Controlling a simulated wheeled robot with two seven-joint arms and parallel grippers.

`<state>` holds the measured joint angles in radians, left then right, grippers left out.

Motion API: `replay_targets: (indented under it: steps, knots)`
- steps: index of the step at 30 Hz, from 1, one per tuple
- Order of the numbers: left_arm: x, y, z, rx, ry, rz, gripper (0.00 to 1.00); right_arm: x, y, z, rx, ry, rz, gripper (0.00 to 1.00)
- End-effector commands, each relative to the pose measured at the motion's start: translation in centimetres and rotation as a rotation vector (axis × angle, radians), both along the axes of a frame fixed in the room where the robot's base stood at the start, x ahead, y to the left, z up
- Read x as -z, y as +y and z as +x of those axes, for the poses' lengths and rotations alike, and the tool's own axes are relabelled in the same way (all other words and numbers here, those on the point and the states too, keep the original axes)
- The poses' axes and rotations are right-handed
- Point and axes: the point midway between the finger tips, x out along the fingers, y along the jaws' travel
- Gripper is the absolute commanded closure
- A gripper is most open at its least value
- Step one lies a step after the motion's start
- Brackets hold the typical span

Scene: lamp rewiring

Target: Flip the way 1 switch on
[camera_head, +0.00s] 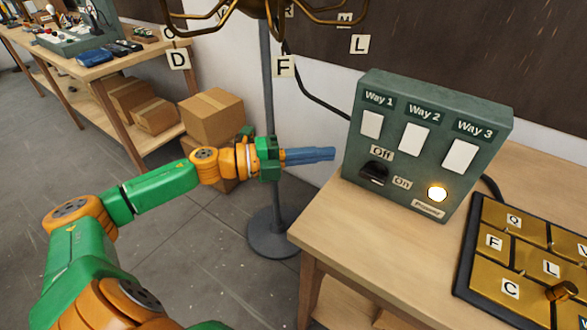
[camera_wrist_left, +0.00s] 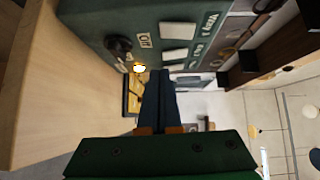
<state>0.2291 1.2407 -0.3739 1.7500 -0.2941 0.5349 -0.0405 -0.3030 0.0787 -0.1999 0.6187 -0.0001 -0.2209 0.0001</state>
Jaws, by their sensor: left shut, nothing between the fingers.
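The green switch box (camera_head: 400,180) stands on the wooden table. Its way 1 switch (camera_head: 371,124) is a white rocker under the "Way 1" label, left of the similar way 2 switch (camera_head: 413,139) and way 3 switch (camera_head: 459,157). I cannot tell which way the rockers are set. My left gripper (camera_head: 332,154) is shut and empty, its blue fingers just left of the box, apart from the way 1 switch. In the left wrist view the closed fingers (camera_wrist_left: 160,98) lie beside the box face (camera_wrist_left: 100,25). My right gripper is not in view.
Below the rockers are a black Off/On knob (camera_head: 374,173) and a glowing lamp (camera_head: 437,194). A lettered brass panel (camera_head: 510,287) lies at the right. A lamp stand (camera_head: 268,225) rises behind my gripper, with brass arms overhead. Cardboard boxes (camera_head: 212,116) sit behind.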

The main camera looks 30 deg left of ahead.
Motion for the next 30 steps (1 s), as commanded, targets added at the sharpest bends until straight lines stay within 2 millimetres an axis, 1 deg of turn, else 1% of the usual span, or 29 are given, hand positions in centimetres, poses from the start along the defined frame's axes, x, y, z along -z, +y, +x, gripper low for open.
replay_targets:
  steps: [1,5,7,12,18,30]
  knots:
    - [0.9,0.6,-0.6,-0.002,0.008,0.003,1.00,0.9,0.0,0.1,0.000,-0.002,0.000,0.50]
    - [0.9,1.8,-1.8,0.003,0.007,0.004,1.00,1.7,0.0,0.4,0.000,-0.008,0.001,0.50]
    - [0.4,2.4,-2.3,0.002,0.009,0.000,1.00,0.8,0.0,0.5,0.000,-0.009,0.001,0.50]
    - [0.4,3.4,-3.1,0.000,0.006,-0.001,1.00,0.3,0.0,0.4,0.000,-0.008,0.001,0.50]
    - [0.4,3.7,-3.4,0.001,0.000,-0.001,1.00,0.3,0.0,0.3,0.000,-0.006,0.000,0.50]
    - [0.5,3.8,-3.4,-0.002,0.001,-0.002,1.00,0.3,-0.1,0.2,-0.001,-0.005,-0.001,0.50]
